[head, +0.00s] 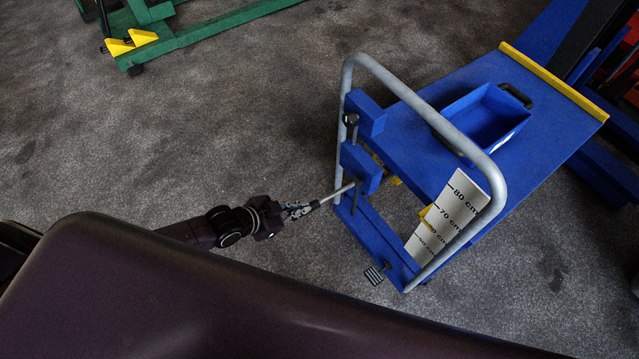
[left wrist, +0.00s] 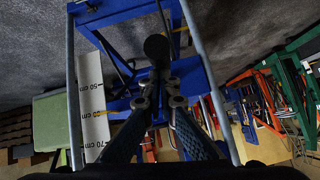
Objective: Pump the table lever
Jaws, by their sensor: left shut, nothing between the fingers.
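The lift table (head: 400,115) is blue with a grey tubular push handle (head: 425,105) and stands right of centre in the head view. A thin light lever (head: 334,194) sticks out from its blue upright towards my arm. My left gripper (head: 300,210) is at the lever's outer end, shut and holding nothing. In the left wrist view, my two fingers (left wrist: 162,92) are close together, and a dark round knob (left wrist: 157,47) shows just beyond their tips. Whether the fingers touch the lever is not clear. My right gripper is not in view.
A white height scale (head: 455,210) stands inside the handle, and a small pedal (head: 374,274) is low at the base. A blue bin (head: 485,115) lies on the tabletop. A green trolley (head: 180,38) is at the upper left. The grey floor between is clear.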

